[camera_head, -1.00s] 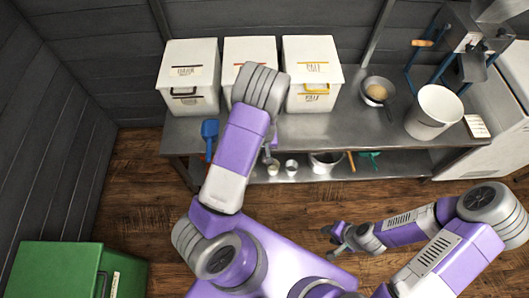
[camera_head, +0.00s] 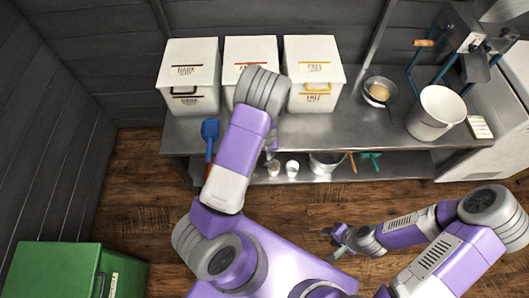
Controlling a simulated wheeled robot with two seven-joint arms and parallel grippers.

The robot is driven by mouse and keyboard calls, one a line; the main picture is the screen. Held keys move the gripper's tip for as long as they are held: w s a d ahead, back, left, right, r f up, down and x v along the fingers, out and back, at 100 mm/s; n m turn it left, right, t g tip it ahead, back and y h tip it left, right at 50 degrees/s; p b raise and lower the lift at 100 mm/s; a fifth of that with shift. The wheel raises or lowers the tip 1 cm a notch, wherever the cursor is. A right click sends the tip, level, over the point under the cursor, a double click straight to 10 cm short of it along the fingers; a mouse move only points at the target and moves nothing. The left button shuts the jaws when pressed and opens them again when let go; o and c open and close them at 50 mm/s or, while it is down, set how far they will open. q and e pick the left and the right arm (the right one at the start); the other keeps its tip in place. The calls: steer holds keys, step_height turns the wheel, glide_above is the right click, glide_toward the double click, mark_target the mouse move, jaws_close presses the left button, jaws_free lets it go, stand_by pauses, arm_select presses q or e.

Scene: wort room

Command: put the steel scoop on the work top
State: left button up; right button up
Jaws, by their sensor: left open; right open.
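The steel work top (camera_head: 330,128) runs along the back wall. I cannot clearly make out the steel scoop; a small grey shape beside my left arm, at the front edge of the work top, is too small to tell apart from the gripper. My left arm rises in front of the bins and hides part of the work top. My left gripper (camera_head: 271,150) is mostly hidden behind this arm, near that front edge, and is open. My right gripper (camera_head: 338,238) is open and empty above the wooden floor, in front of the bench.
White lidded bins (camera_head: 189,75) stand at the back left of the top. A steel bowl (camera_head: 380,90), a white bucket (camera_head: 436,112) and a blue-framed mill (camera_head: 470,45) stand to the right. A blue scoop (camera_head: 209,130) hangs at the left front. Cups (camera_head: 292,168) and a pot stand on the lower shelf.

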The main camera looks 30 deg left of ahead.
arm_select(q)
step_height(320, 180, up, 12)
steer(key=s+p, duration=0.1)
steer(key=p, duration=0.4)
steer(key=s+d+f+m+g+h, duration=0.1)
steer(key=s+d+f+m+h, duration=0.1)
steer(key=s+d+f, duration=0.65)
steer(key=s+d+m+h, duration=0.1)
steer(key=s+d+h, duration=0.1)
steer(key=s+d, duration=0.4)
steer(key=shift+s+d+f+m+t+h, duration=0.15)
steer(key=shift+d+m+t+h, duration=0.2)
steer(key=shift+d, duration=0.45)
